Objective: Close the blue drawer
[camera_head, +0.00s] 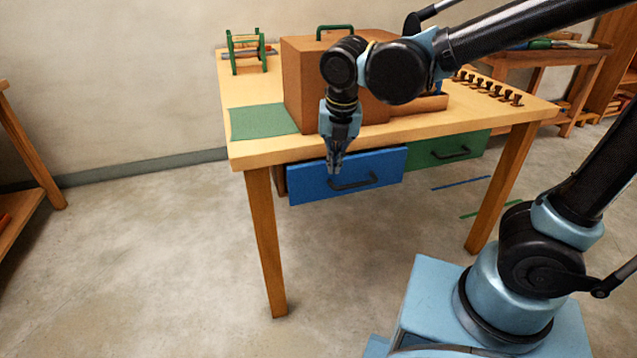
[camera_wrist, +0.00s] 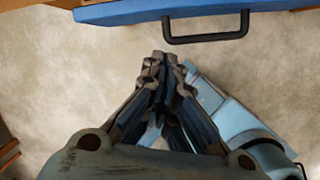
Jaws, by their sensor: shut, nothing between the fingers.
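The blue drawer (camera_head: 308,184) sits under the front edge of the wooden table and stands out from it, partly open. Its dark bar handle (camera_head: 353,184) is on the front face. In the wrist view the top of the blue drawer (camera_wrist: 140,9) and its handle (camera_wrist: 207,38) show at the upper edge. My gripper (camera_head: 334,170) points down in front of the blue drawer front, near the left part of the handle. In the wrist view my gripper (camera_wrist: 165,60) has its fingertips together and empty, apart from the handle with floor showing between.
A green drawer (camera_head: 420,152) with a dark handle is right of the blue one. The wooden table (camera_head: 245,150) carries a brown box (camera_head: 300,90), a green mat (camera_head: 262,121) and a green frame (camera_head: 247,50). Open floor (camera_head: 180,260) lies in front and left.

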